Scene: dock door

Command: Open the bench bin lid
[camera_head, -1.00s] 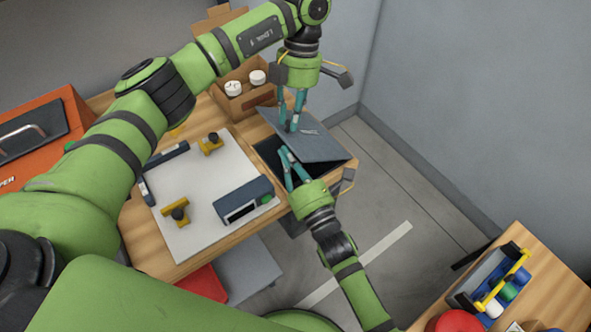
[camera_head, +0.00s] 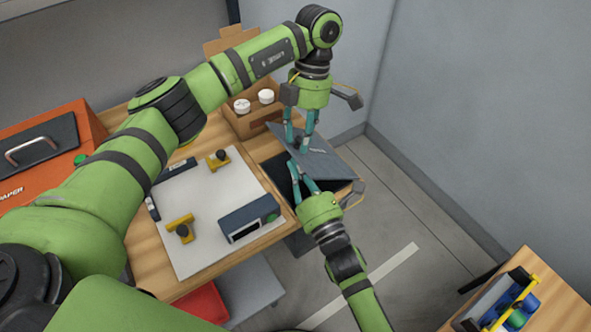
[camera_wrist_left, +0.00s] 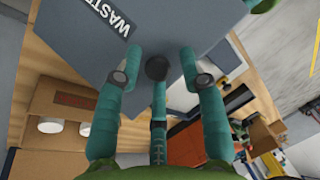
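The bench bin's grey lid (camera_head: 325,158) is tilted up at the bench's right end, and the dark bin opening (camera_head: 281,172) shows below it. In the left wrist view the lid (camera_wrist_left: 70,45) has a partly visible "WASTE" label and a dark round knob (camera_wrist_left: 156,67). My left gripper (camera_head: 298,140) is over the lid's upper face. Its teal fingers (camera_wrist_left: 160,85) are spread either side of the knob, with visible gaps; the third finger reaches just below it. My right gripper (camera_head: 297,172) is at the opening's near edge, beside the lid; I cannot tell if its fingers touch the lid.
A white board (camera_head: 212,205) with yellow clamps and a dark blue block (camera_head: 249,218) lies left of the bin. A cardboard box (camera_head: 253,118) with white round items stands behind. An orange case (camera_head: 42,158) is far left.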

